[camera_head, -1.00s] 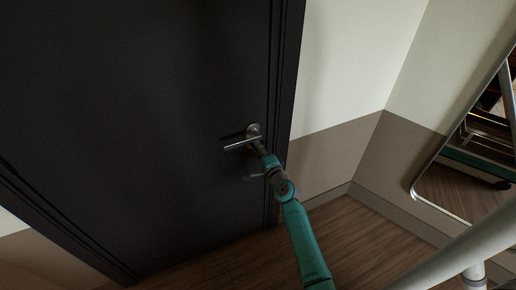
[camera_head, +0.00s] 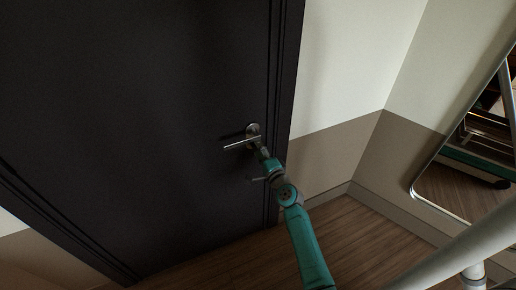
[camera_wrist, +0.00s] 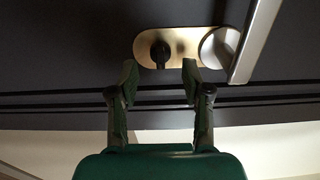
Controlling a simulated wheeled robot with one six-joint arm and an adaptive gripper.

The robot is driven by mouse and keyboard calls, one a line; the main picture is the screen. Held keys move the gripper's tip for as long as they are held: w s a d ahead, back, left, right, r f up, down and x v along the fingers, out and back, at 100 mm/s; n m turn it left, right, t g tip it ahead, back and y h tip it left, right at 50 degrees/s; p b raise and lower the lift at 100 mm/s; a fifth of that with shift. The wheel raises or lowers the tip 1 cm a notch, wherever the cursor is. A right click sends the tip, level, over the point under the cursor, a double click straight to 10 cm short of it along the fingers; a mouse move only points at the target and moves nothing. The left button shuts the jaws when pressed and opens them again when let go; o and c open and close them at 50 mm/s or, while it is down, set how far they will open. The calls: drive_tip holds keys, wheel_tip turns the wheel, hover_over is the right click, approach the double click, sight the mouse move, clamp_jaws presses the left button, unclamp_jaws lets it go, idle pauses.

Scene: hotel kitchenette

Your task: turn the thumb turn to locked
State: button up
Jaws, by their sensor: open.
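The dark thumb turn (camera_wrist: 160,52) sits on a brass-coloured oval plate (camera_wrist: 182,37) on the door, in the wrist view. My gripper (camera_wrist: 160,76) is open, its two fingertips to either side of and just below the thumb turn in the picture. Nothing is between the fingers there, and I cannot tell whether they touch the plate. In the head view my gripper (camera_head: 261,153) is at the door just below the lever handle (camera_head: 240,143) and hides the thumb turn.
The lever handle (camera_wrist: 257,38) and its round base (camera_wrist: 216,48) lie close to the right of the thumb turn in the wrist view. The dark door (camera_head: 130,120) is closed. A mirror (camera_head: 455,185) stands on the right; wooden floor (camera_head: 360,235) is clear before the door.

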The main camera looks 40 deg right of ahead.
drive_tip(key=v, duration=1)
drive_tip(key=shift+s, duration=0.1)
drive_tip(key=s+a+f+n+g+y, duration=0.1)
drive_tip(key=s+a+f+n, duration=0.1)
drive_tip(key=s+a+n, duration=0.5)
drive_tip(key=s+a+f+n+g, duration=0.1)
drive_tip(key=s+a+f+n, duration=0.15)
drive_tip(key=s+a, duration=0.85)
drive_tip(key=s+a+r+n+y, duration=0.2)
drive_tip(key=s+r+n, duration=0.3)
drive_tip(key=s, duration=0.5)
drive_tip(key=s+a+r+n+y, duration=0.2)
drive_tip(key=s+a+r+n, duration=0.2)
drive_tip(key=s, duration=0.5)
drive_tip(key=r+n, duration=0.2)
drive_tip(key=n, duration=0.1)
drive_tip(key=shift+s+g, duration=0.3)
drive_tip(key=shift+s, duration=0.1)
